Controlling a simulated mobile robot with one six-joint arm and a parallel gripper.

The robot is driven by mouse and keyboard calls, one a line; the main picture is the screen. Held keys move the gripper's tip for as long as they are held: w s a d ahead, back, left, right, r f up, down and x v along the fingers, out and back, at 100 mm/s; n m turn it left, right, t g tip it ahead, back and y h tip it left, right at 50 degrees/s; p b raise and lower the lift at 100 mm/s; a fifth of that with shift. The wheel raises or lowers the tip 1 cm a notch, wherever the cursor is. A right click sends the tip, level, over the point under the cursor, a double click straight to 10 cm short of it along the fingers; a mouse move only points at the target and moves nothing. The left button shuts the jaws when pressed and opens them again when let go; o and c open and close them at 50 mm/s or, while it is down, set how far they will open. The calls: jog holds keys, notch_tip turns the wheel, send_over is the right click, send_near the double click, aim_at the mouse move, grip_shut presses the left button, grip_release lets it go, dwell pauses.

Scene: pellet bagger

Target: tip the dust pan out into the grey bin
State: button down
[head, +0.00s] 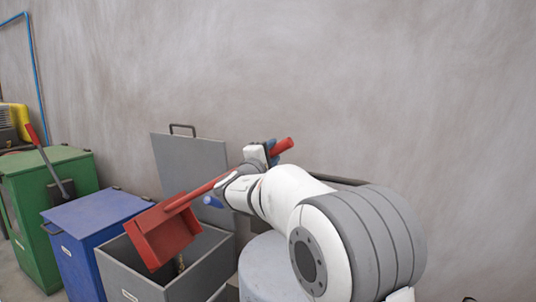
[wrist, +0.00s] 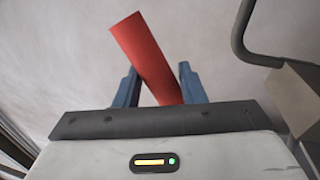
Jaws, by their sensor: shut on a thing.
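The red dust pan (head: 163,237) hangs tilted over the open grey bin (head: 205,265) in the head view. Its pan end is above the bin's mouth, and its long handle runs up to the right. My gripper (head: 268,150) is shut on the handle near its far end. In the wrist view the red handle (wrist: 148,60) passes between the blue fingers of my gripper (wrist: 158,85). The bin's grey lid (head: 190,165) stands raised at the back. A small brownish thing shows inside the bin beside the pan. The inside of the pan is not clearly visible.
A blue bin (head: 95,222) with its lid shut stands left of the grey bin. A grey round-topped drum (head: 262,268) stands to the right. The wall is behind.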

jog(key=c, duration=2.2)
grip_release()
jog(key=shift+m, duration=0.9)
jog(key=shift+s+d+f+b, duration=0.55)
jog(key=shift+d+f+b, duration=0.25)
jog(key=shift+f+b, duration=0.15)
jog(key=shift+s+d+f+b, duration=0.55)
jog(key=shift+d+f+b, duration=0.25)
jog(key=shift+f+b, duration=0.15)
jog(key=shift+s+d+f+b, duration=0.55)
jog(key=shift+d+f+b, duration=0.25)
jog(key=shift+f+b, duration=0.15)
jog(key=c, duration=2.2)
grip_release()
jog(key=c, duration=2.2)
grip_release()
